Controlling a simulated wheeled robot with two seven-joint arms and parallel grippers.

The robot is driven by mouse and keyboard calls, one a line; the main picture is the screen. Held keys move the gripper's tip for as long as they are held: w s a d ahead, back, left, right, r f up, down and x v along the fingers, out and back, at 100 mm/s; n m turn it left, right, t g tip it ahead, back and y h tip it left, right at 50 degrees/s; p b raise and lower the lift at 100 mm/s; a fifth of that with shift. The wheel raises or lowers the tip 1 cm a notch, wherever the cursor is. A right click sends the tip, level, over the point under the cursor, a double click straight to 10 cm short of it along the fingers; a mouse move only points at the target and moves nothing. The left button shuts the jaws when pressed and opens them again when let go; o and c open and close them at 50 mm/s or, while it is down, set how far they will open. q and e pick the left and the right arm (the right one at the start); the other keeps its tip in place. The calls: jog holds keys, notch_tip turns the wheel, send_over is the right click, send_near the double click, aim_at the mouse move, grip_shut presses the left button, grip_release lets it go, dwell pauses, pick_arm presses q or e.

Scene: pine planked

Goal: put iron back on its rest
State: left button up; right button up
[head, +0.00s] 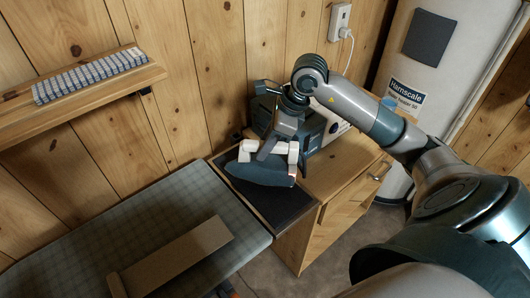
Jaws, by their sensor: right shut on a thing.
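The iron (262,174) is a dark blue-grey shape with its narrow end toward the left, seen at the centre. My right gripper (271,151) comes down over it from above, with pale fingers on either side, and is shut on the iron; its handle is mostly hidden by the gripper. The iron is over the dark rest (283,207) at the right end of the ironing board (75,238). I cannot tell whether its underside touches the rest. My left gripper is out of view.
A grey-blue appliance (312,128) stands close behind the gripper on a wooden cabinet (352,168). A tan board-like piece (185,255) lies on the ironing board. A wall shelf (85,98) is at upper left, a white tank (405,85) at right.

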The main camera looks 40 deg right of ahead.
aim_at(265, 161)
jog(key=shift+f+p, duration=0.6)
jog(key=shift+f, duration=0.8)
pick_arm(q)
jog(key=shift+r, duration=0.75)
pick_arm(e)
jog(key=shift+f, duration=0.15)
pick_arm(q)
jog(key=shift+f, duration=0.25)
pick_arm(e)
jog(key=shift+f, duration=0.15)
jog(key=o, duration=1)
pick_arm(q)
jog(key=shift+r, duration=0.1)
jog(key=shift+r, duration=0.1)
pick_arm(e)
jog(key=shift+r, duration=0.2)
jog(key=b+v, duration=0.4)
jog(key=v, duration=0.7)
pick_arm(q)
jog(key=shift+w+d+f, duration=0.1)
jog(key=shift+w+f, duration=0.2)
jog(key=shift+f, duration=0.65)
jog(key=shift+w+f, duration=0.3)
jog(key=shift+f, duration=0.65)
pick_arm(e)
jog(key=shift+s+r, duration=0.15)
jog(key=shift+r, duration=0.3)
